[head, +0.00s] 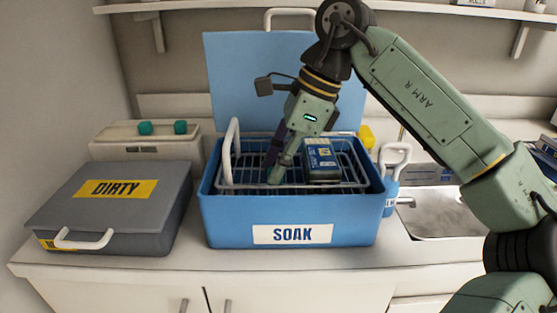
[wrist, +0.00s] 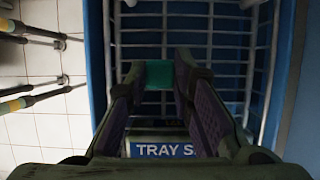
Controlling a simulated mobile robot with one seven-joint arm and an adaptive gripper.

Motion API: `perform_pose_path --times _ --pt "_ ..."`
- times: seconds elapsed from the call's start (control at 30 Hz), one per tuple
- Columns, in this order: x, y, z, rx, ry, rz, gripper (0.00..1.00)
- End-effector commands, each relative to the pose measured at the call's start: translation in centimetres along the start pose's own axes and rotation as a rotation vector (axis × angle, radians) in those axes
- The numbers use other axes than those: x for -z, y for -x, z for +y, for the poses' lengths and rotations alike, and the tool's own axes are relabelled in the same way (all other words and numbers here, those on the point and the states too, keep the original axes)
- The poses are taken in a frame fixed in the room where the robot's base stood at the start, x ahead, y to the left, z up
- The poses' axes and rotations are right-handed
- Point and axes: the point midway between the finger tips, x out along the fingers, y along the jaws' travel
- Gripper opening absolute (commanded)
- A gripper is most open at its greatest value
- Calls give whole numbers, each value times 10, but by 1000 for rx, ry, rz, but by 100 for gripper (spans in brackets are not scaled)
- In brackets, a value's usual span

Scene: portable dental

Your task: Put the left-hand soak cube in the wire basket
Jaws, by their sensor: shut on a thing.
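My gripper (head: 276,170) reaches down into the wire basket (head: 232,186), left of its middle. The basket sits in the blue SOAK tub (head: 222,228), its white handle raised at the left. In the wrist view my gripper (wrist: 160,80) is shut on a teal soak cube (wrist: 159,74), held between the fingertips above the basket wires. Whether the cube touches the wires I cannot tell. In the head view the fingers mostly hide the cube.
A dark blue box (head: 321,160), lettered "TRAY S" in the wrist view (wrist: 165,149), stands in the basket right of my gripper. The tub's blue lid (head: 255,80) stands open behind. A grey DIRTY case (head: 125,215) is at left, a sink (head: 440,216) at right.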

Motion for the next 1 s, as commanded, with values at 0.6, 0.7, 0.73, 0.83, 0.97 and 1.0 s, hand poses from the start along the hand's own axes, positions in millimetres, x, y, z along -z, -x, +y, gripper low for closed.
perform_pose_path --times 0.6,0.7,0.73,0.83,0.97,1.0 --pt "1 -3 0 0 0 0 42" --pt "1 -3 0 0 0 0 42" --pt "1 -3 0 0 0 0 42" --pt "1 -3 0 0 0 0 42" --pt "-1 3 0 0 0 1 42" --pt "0 5 0 1 -1 0 42"
